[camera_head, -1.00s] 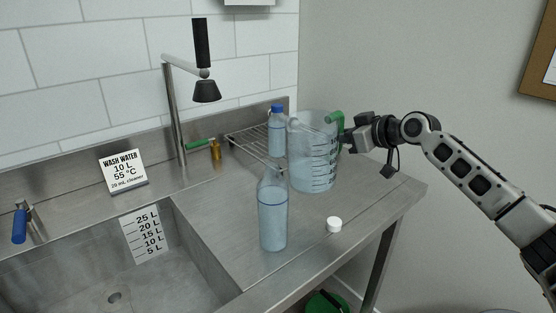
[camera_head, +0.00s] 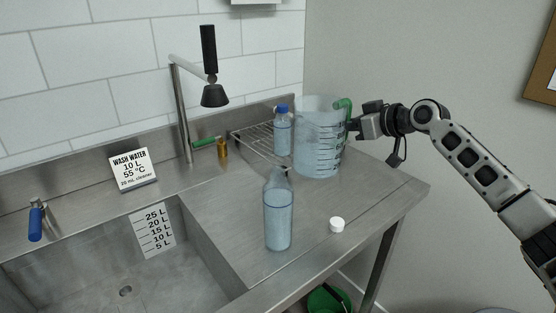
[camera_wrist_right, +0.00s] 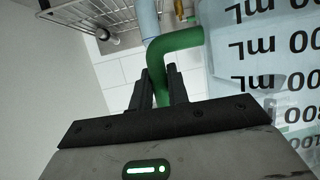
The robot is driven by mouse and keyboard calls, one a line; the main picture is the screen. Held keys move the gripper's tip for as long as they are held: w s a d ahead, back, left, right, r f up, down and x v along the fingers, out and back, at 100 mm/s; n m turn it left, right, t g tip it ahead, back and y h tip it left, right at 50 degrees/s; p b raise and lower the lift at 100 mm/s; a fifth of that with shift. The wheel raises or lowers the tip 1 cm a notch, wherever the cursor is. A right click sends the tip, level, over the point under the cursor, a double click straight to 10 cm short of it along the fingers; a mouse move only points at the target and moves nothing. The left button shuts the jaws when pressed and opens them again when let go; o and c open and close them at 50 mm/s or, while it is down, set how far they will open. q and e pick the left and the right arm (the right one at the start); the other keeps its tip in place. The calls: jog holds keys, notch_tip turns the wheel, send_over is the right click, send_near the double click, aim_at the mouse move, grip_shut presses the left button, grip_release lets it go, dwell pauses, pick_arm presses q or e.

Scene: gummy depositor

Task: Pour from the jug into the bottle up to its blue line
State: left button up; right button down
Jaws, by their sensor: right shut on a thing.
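The clear jug (camera_head: 318,150) with dark volume marks and a green handle (camera_head: 343,108) looks upright behind and right of the open bottle. I cannot tell whether its base touches the bench. My right gripper (camera_head: 353,125) is shut on the handle, whose green bar (camera_wrist_right: 178,42) also shows between the fingers (camera_wrist_right: 158,88) in the right wrist view. The bottle (camera_head: 278,222) stands upright on the steel bench, uncapped, with a blue line (camera_head: 278,205) around it. It holds pale blue liquid; its exact level against the line is hard to tell. My left gripper is out of view.
A white cap (camera_head: 337,225) lies right of the bottle. A blue-capped bottle (camera_head: 283,138) stands behind, by a wire rack (camera_head: 252,140). The sink (camera_head: 95,270), tap (camera_head: 183,115) and wash-water sign (camera_head: 133,168) are left. The bench front is mostly clear.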

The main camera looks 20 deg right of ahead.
jog(key=shift+s+a+f, duration=0.15)
jog(key=shift+s, duration=0.2)
jog(key=s+a+b, duration=0.2)
jog(key=s+b, duration=0.1)
jog(key=s, duration=0.3)
jog(key=shift+s+a+b, duration=0.25)
jog(key=shift+a+b, duration=0.1)
jog(key=shift+a, duration=0.05)
jog(key=shift+s, duration=0.1)
